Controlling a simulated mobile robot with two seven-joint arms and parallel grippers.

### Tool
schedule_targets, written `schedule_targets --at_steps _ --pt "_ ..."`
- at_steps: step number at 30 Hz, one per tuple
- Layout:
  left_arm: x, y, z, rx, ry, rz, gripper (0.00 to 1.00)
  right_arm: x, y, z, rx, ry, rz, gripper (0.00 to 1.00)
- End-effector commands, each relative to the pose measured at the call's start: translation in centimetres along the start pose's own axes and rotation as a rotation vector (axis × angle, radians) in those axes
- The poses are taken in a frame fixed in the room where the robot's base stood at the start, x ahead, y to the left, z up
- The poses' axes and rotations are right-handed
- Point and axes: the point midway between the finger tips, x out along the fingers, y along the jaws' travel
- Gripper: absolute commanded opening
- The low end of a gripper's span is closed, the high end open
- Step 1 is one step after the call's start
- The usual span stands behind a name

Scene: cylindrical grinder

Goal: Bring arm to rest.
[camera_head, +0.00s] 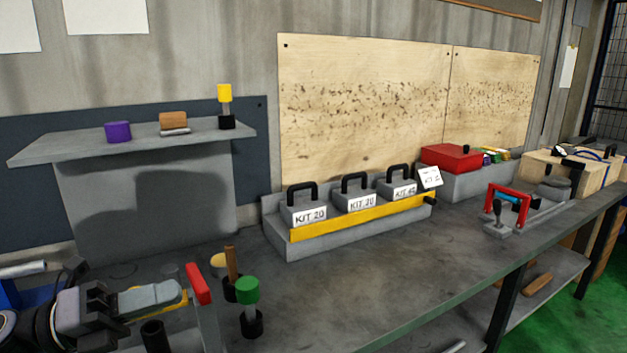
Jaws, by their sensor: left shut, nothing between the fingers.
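My left gripper (172,295) comes in at the lower left, low over the near left end of the workbench (330,285). Its grey fingers point right and are shut with nothing held. A red-topped upright piece (198,284) stands just right of the fingertips; whether they touch it I cannot tell. A yellow part shows beside and below the fingers, partly hidden. My right gripper is not in view.
A green-topped tool (248,292) and a wooden-handled tool (231,262) stand near the gripper. Kit weights (303,208) sit in a holder with a yellow bar (365,216). A grey shelf (70,146) rises behind. The bench's front middle is clear.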

Motion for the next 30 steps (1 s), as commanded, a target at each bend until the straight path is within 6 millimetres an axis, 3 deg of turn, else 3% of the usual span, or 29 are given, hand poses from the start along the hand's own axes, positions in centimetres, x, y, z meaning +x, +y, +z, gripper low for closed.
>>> schedule_targets --at_steps 4,8,11,15,18,22,25,30 --pt "-0.1 5.2 -1.9 -0.457 -0.317 -0.063 0.00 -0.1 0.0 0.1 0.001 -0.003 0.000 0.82" --pt "-1.8 10.9 -5.1 -0.859 -0.599 -0.060 0.00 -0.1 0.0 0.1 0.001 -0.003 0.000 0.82" --pt "-3.8 15.6 -9.4 -1.173 -0.819 -0.025 0.00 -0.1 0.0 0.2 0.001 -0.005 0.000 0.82" --pt "-6.5 20.7 -17.8 -1.584 -1.108 0.055 0.00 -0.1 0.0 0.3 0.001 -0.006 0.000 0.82" --pt "-7.8 22.5 -23.3 -1.799 -1.262 0.115 0.00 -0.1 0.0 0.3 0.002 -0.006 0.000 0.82" --pt "-8.7 23.3 -28.3 -1.979 -1.389 0.172 0.00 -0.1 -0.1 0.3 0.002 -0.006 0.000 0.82" --pt "-8.9 23.4 -30.2 -2.044 -1.435 0.196 0.00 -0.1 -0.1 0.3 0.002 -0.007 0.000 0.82" --pt "-9.0 23.4 -30.5 -2.056 -1.444 0.200 0.00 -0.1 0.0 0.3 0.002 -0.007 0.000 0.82"
